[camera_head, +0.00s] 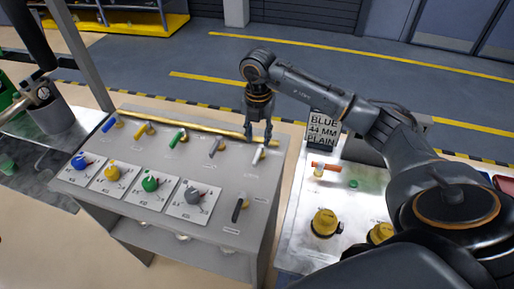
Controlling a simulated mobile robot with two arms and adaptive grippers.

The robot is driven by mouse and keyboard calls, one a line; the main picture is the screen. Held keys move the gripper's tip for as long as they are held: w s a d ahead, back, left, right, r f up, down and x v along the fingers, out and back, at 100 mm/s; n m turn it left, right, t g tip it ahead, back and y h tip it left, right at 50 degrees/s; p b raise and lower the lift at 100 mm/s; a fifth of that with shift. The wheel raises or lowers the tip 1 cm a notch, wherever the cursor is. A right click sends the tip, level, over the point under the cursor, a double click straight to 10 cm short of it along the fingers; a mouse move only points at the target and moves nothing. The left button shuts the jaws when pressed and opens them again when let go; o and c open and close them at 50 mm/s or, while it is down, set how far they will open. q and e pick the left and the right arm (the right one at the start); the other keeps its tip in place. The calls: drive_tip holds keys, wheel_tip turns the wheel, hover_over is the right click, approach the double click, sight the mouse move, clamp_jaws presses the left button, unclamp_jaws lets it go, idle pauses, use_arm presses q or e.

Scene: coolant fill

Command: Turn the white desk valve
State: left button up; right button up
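The white desk valve (258,154) has a pale lever handle and stands at the right end of the back row on the grey sloped desk (205,175). My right gripper (258,140) reaches in from the right and points down over this valve. Its two fingers are apart, with the tips close to the handle. I cannot tell whether they touch it. Nothing is seen held in it. The blue (108,125), yellow (141,130), green (176,138) and grey (215,147) valves stand to the left in the same row. My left gripper is not in view.
Coloured knobs on white plates and a dark lever (239,206) stand on the desk's front part. At right, a bench holds a sign (323,130), an orange-handled valve (326,167) and a yellow knob (325,222). A grey container (51,115) stands at left.

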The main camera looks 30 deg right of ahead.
sight(257, 155)
drive_tip(key=f, duration=0.2)
drive_tip(key=f+p, duration=0.1)
drive_tip(key=shift+w+f, duration=0.2)
drive_tip(key=shift+f, duration=0.2)
wheel_tip(257, 155, down, 4)
drive_tip(key=shift+r+p, duration=0.15)
drive_tip(key=shift+p, duration=0.25)
drive_tip(key=shift+c, duration=0.8)
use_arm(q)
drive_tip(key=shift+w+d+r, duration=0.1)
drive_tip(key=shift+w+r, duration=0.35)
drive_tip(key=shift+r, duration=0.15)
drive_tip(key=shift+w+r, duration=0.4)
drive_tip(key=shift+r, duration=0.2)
use_arm(e)
clamp_jaws()
